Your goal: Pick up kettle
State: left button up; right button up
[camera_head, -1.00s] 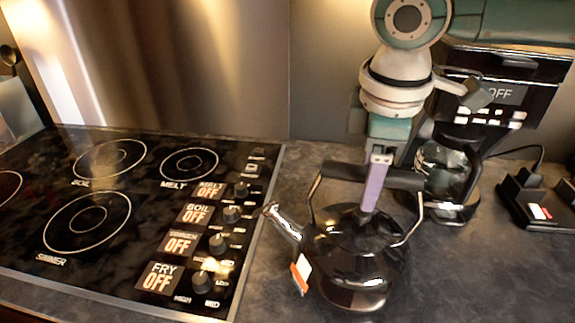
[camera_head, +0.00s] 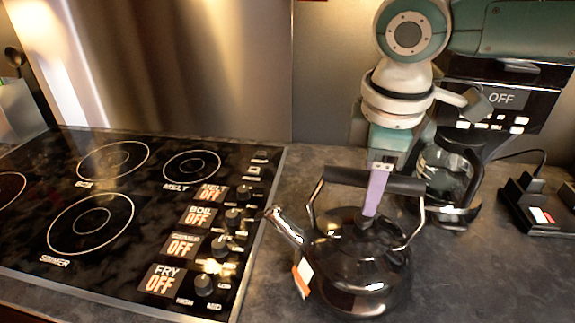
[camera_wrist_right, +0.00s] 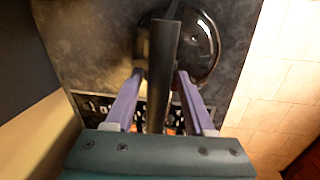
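A black glossy kettle (camera_head: 352,268) with a silver spout stands upright on the counter, right of the cooktop. Its dark bar handle (camera_head: 338,175) arches over the lid on two metal supports. My right gripper (camera_head: 371,213) comes down from above at the handle, one purple finger in front of it. In the right wrist view the handle (camera_wrist_right: 164,60) runs between the two spread fingers of my right gripper (camera_wrist_right: 158,74), with gaps visible on both sides. In the head view the other finger is hidden. My left gripper is not in view.
A black glass cooktop (camera_head: 128,190) with knobs and OFF labels lies left of the kettle. A coffee machine (camera_head: 505,98) with a glass carafe (camera_head: 445,172) stands close behind the kettle on the right. A small black device (camera_head: 535,200) sits farther right. Bare counter (camera_head: 470,280) lies front right.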

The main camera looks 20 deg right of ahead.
grip_shut()
dwell(0.9)
jog(key=shift+r, duration=0.1)
